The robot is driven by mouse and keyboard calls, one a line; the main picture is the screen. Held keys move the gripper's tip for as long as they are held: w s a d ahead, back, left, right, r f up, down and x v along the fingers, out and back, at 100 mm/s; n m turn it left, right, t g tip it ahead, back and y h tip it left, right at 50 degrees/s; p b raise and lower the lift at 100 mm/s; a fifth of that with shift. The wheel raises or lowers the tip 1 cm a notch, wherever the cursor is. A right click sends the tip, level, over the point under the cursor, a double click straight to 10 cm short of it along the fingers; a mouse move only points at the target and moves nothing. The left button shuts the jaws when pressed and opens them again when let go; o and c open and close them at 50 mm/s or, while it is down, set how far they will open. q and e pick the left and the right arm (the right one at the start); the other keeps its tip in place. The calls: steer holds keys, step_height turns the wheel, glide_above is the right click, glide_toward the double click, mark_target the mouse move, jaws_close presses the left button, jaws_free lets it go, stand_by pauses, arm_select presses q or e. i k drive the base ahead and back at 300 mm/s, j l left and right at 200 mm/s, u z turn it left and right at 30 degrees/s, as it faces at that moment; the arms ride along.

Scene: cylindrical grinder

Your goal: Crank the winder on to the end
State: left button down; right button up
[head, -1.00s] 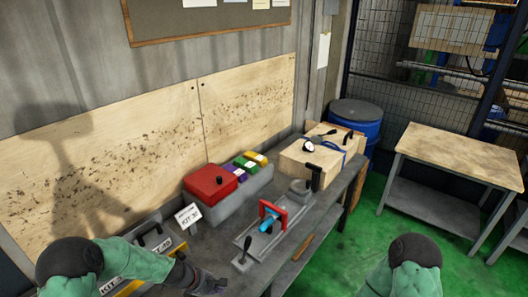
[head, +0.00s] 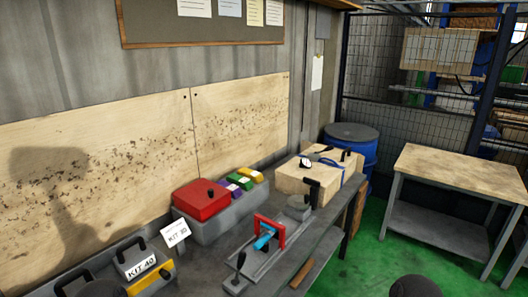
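On the bench, a long grey fixture (head: 254,265) carries a red frame (head: 281,236) around a blue cylinder (head: 263,239). A black-knobbed lever (head: 239,263) stands at its near end. At its far end is a round grey drum (head: 298,207) with a black upright handle (head: 313,190) beside it. Which of these is the winder's crank I cannot tell for sure. Neither gripper is in view. Only dark rounded parts of my own arms show at the bottom edge.
A red box and several coloured blocks sit on a grey case (head: 232,217). A KIT 30 sign (head: 175,233) and a KIT 40 case (head: 139,268) are nearer. A strapped carton (head: 300,178) is behind the drum. A blue barrel (head: 352,150) and wooden-topped table (head: 460,172) stand right.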

mark_target(295, 202)
steer(key=u, duration=0.7)
steer(key=i+l+u, duration=0.25)
steer(key=l, duration=0.2)
steer(key=l+u, duration=0.3)
steer(key=l, duration=0.15)
steer(key=l+u, duration=0.25)
steer(key=l, duration=0.25)
steer(key=i, duration=0.05)
